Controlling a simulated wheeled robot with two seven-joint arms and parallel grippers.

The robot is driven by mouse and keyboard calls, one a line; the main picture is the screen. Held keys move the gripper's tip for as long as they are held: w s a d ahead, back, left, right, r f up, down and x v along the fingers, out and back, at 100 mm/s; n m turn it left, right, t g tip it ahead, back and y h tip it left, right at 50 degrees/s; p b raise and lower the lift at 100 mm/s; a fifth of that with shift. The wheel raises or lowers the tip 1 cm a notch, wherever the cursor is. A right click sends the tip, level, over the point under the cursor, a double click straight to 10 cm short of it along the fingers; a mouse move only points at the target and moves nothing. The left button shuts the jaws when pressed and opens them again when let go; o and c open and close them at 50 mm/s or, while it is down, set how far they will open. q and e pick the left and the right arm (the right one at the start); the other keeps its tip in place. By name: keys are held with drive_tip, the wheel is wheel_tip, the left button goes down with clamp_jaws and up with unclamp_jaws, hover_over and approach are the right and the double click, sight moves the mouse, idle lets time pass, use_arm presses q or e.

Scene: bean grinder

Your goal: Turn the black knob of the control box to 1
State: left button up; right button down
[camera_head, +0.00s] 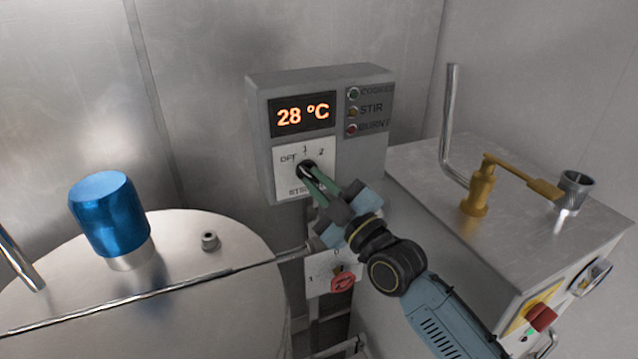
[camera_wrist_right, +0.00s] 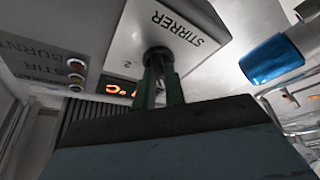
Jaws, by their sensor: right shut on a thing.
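The grey control box (camera_head: 262,150) is on the back wall, with a lit display (camera_head: 303,114) reading 28 °C. Its white dial plate (camera_head: 287,184) carries the marks OFF, 1 and 2. The black knob (camera_head: 305,168) sits on this plate, partly covered by my fingers; I cannot tell which mark it points to. My right gripper (camera_head: 311,181) is shut on the knob, reaching up from the lower right. In the right wrist view the fingers (camera_wrist_right: 161,84) meet the black knob (camera_wrist_right: 157,54) below the word STIRRER. My left gripper is not in view.
A round metal vessel lid (camera_head: 190,245) with a blue cap (camera_head: 109,214) stands at the left. A metal machine (camera_head: 430,185) with a brass valve (camera_head: 477,190) stands at the right. A red knob (camera_head: 343,281) on a second plate lies below the control box, near my right arm.

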drive_tip(key=m+t+h, duration=0.1)
drive_tip(key=m, duration=0.2)
drive_tip(key=m+t+p, duration=0.1)
drive_tip(key=m, duration=0.2)
drive_tip(key=shift+s+a+f+h, duration=0.1)
drive_tip(key=shift+a+h, duration=0.05)
drive_tip(key=shift+h, duration=0.25)
drive_tip(key=shift+a+f+m+t+h+p, duration=0.1)
drive_tip(key=shift+m+t+h+p, duration=0.45)
drive_tip(key=shift+m, duration=1.05)
drive_tip(key=shift+a+m+t+h+p, duration=0.1)
drive_tip(key=shift+m+t+h+p, duration=0.15)
drive_tip(key=shift+m+t+h, duration=0.9)
drive_tip(key=shift+m+g, duration=0.5)
drive_tip(key=shift+m, duration=0.15)
drive_tip(key=shift+y, duration=0.3)
drive_tip(key=c, duration=1.5)
unclamp_jaws()
drive_tip(key=shift+o, duration=0.2)
drive_tip(key=shift+s+d, duration=0.1)
drive_tip(key=b+v, duration=0.2)
drive_tip(key=v, duration=1.1)
drive_tip(key=shift+s, duration=0.2)
